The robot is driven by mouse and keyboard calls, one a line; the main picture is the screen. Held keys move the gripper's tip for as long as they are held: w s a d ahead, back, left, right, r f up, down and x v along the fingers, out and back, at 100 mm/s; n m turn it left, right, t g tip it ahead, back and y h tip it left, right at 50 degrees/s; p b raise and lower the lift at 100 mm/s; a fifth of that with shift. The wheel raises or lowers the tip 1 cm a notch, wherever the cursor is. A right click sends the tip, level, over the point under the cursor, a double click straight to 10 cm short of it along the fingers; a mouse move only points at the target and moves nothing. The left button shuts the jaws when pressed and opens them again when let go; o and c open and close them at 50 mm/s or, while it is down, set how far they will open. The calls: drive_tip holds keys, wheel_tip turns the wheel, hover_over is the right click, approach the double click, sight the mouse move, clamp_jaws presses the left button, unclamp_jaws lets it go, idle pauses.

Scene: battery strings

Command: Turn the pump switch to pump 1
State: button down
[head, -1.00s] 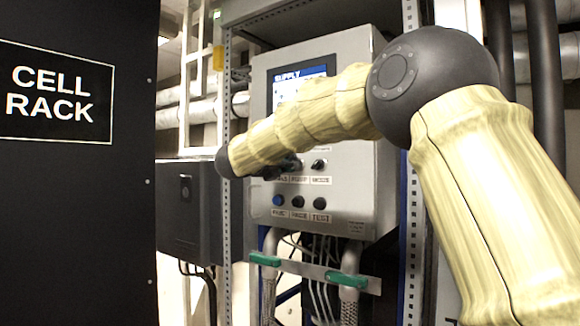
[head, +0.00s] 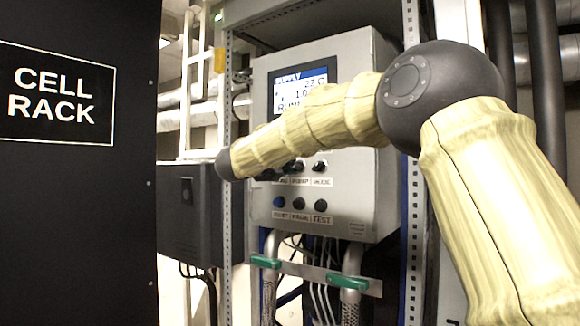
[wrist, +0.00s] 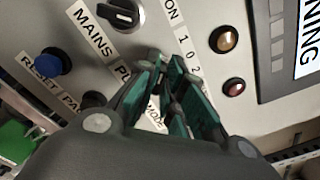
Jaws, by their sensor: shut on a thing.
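The pump switch sits on the grey control panel (head: 385,190), in the row with the mains and mode switches. In the wrist view my gripper (wrist: 176,82) is shut on the pump switch, beside the partly covered pump label (wrist: 122,74). The green-padded fingers hide the knob, so I cannot tell which way it points. The marks 1, 0, 2 (wrist: 190,52) show just beyond the fingertips. The mains switch (wrist: 121,13) is a black knob next to it. In the head view my forearm hides most of my gripper.
A display (head: 300,92) is above, partly behind my forearm. Two indicator lamps (wrist: 227,40) are near the fingers. The black cell rack (head: 75,220) stands left.

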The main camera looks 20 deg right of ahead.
drive_tip(key=shift+r, duration=0.1)
drive_tip(key=c, duration=1.5)
unclamp_jaws()
drive_tip(key=shift+c, duration=0.2)
drive_tip(key=shift+a, duration=0.1)
drive_tip(key=v, duration=1.1)
drive_tip(key=shift+s+a, duration=0.25)
drive_tip(key=shift+s, duration=0.05)
